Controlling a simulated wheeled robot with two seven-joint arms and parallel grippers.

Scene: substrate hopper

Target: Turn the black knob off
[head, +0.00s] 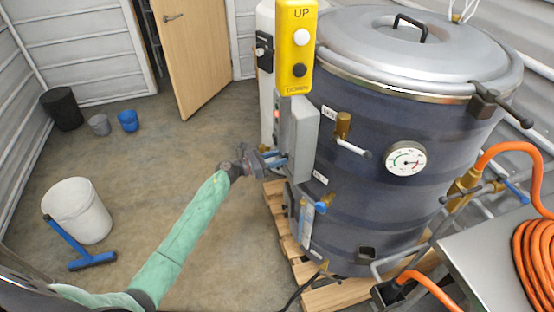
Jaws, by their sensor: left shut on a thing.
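A grey control box (300,138) is fixed to the left side of the large dark-blue vessel (365,200). My left gripper (279,160) reaches in from the left and is shut at the box's left-facing panel, below a small reddish light. Its blue-tipped fingers are closed on what appears to be the black knob, which the fingers hide. The knob's pointing direction cannot be seen. My right gripper is not in view.
A yellow UP/DOWN pendant (297,48) hangs above the box. A wooden pallet (345,293) supports the vessel. A white bucket (78,212) and a blue squeegee (92,261) are on the floor at left. A metal table (490,262) with an orange hose (535,255) stands right.

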